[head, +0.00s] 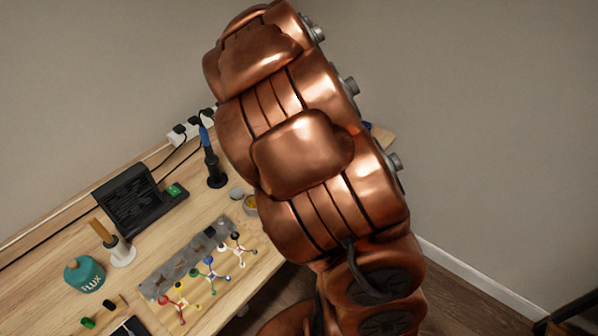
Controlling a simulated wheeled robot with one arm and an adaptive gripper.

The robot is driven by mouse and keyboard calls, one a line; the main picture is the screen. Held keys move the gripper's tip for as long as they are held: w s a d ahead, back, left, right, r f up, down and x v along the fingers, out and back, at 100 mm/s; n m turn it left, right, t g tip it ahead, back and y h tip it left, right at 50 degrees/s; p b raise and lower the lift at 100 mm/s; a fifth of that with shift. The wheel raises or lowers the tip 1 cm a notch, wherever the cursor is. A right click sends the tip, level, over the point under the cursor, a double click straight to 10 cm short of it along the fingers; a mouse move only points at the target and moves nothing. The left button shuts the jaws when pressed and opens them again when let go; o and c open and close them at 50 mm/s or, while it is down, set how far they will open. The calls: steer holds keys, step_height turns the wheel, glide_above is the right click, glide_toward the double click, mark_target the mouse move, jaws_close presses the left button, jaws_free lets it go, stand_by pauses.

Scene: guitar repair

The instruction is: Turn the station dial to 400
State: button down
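The black station (138,203) stands towards the back left of the wooden bench, with a small green patch (174,190) at its right end. I cannot make out the dial or any number on it. A soldering iron with a blue handle (207,140) stands upright in a dark holder (215,170) to the right of the station. My copper arm fills the middle of the head view and hides the bench's right part. My gripper is not in view.
A small round tin (250,205) is beside my arm. A white power strip (190,128) lies at the back.

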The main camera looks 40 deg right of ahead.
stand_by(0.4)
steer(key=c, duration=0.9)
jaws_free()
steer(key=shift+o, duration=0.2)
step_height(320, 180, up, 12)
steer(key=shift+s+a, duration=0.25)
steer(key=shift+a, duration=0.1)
